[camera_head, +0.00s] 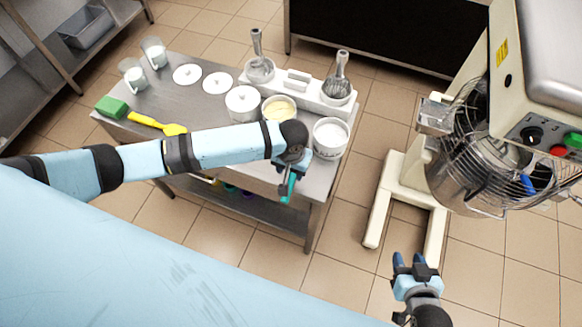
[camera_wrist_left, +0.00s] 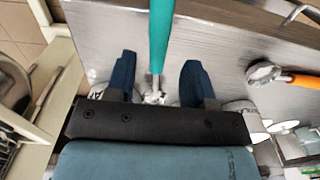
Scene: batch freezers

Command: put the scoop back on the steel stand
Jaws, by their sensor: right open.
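My left gripper (camera_head: 290,172) is at the front right part of the steel stand (camera_head: 318,172), a grey metal table. In the left wrist view its two blue fingers (camera_wrist_left: 160,85) are apart, with a teal-handled tool (camera_wrist_left: 158,40) between them and gaps on both sides. The tool's teal handle also shows below the gripper in the head view (camera_head: 289,187). Its metal end is partly hidden, so I cannot tell its head's shape. An orange-handled tool with a round metal head (camera_wrist_left: 265,72) lies to the right. My right gripper (camera_head: 413,262) is open and empty over the floor.
A white holder (camera_head: 298,82) with two whisks stands at the stand's back. White tubs (camera_head: 330,138), lids (camera_head: 217,82), cups (camera_head: 154,52), a green sponge (camera_head: 111,106) and a yellow spatula (camera_head: 160,124) are on top. A mixing machine (camera_head: 470,150) stands at right.

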